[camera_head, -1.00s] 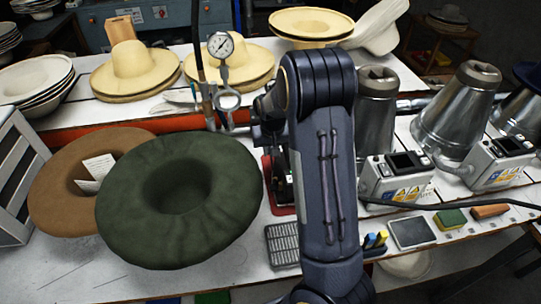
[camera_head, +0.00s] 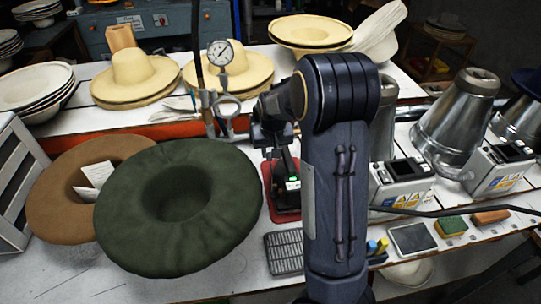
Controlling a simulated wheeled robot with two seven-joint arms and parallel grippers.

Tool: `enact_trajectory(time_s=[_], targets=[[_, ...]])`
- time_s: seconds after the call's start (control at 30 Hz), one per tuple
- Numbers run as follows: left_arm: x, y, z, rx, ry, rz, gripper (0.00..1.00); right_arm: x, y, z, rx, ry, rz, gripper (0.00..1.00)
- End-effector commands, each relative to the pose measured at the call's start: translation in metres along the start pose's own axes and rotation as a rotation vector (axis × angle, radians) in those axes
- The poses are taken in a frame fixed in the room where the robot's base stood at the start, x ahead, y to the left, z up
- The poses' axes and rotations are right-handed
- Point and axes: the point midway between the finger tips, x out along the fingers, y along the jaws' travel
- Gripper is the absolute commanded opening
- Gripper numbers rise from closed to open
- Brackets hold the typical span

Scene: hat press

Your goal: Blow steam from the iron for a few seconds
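My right arm rises from the bottom centre, and its gripper (camera_head: 279,158) points down over a red pad (camera_head: 270,207) in the middle of the bench. My arm hides part of the device and the pad. The fingers are dark and small, so I cannot tell whether they are closed on it. No steam shows. My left gripper is not in view.
A green felt hat (camera_head: 180,245) and a brown hat (camera_head: 55,215) lie left of the pad. A pressure gauge (camera_head: 220,53) stands behind. Metal cones (camera_head: 455,115) and control boxes (camera_head: 402,184) are at right. A grey grid plate (camera_head: 285,254) lies in front.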

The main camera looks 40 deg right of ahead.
Motion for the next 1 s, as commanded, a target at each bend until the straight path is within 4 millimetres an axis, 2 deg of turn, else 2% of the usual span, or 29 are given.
enact_trajectory(time_s=[0.1, 0.3, 0.87, 1.0], targets=[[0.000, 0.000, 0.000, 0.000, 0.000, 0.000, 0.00, -0.022, -0.001, -0.001, -0.001, 0.004, -0.003, 0.28], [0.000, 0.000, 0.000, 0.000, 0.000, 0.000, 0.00, -0.041, 0.000, -0.001, 0.001, 0.003, -0.001, 0.28], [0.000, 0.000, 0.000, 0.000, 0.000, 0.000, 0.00, -0.043, 0.000, 0.000, 0.001, 0.000, 0.000, 0.28], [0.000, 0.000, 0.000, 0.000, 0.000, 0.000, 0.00, -0.048, -0.002, 0.008, 0.005, -0.005, -0.030, 0.28]])
